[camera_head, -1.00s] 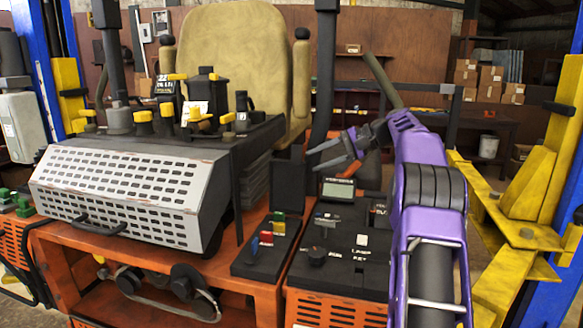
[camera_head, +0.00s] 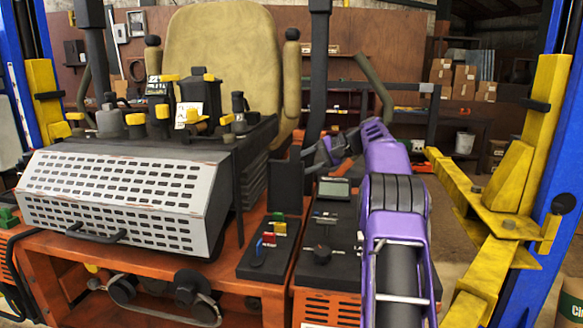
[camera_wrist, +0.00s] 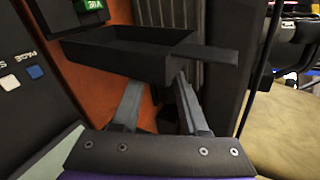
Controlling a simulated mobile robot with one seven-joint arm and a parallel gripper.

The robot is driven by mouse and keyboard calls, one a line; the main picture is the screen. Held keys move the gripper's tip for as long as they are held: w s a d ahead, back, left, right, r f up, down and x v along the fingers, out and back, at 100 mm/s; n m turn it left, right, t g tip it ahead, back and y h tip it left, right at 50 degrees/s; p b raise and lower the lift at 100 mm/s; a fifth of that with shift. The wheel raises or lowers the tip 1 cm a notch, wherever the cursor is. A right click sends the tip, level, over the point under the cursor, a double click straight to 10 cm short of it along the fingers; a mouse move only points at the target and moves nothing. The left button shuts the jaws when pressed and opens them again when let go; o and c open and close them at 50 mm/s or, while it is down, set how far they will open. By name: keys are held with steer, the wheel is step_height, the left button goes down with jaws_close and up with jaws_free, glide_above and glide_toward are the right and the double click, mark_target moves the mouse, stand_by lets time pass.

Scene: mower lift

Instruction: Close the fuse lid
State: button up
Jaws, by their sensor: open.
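The fuse lid (camera_head: 286,187) is a dark panel standing upright, open, at the back of the fuse box (camera_head: 252,262). Red, yellow, green and blue fuses (camera_head: 270,236) show in front of it. My gripper (camera_head: 308,154) is just behind and right of the lid's top edge in the head view, its fingertips partly hidden. In the wrist view, my gripper (camera_wrist: 155,95) has two grey fingers spread apart, with nothing held between them. A dark, hollow, tray-like piece, apparently the lid (camera_wrist: 125,58), lies just beyond the fingertips; I cannot tell whether they touch it.
A grey perforated cover (camera_head: 115,200) and the seat (camera_head: 220,60) are left. A yellow lift arm (camera_head: 480,205) stands right.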

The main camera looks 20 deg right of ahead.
stand_by(0.3)
jaws_close()
stand_by(1.3)
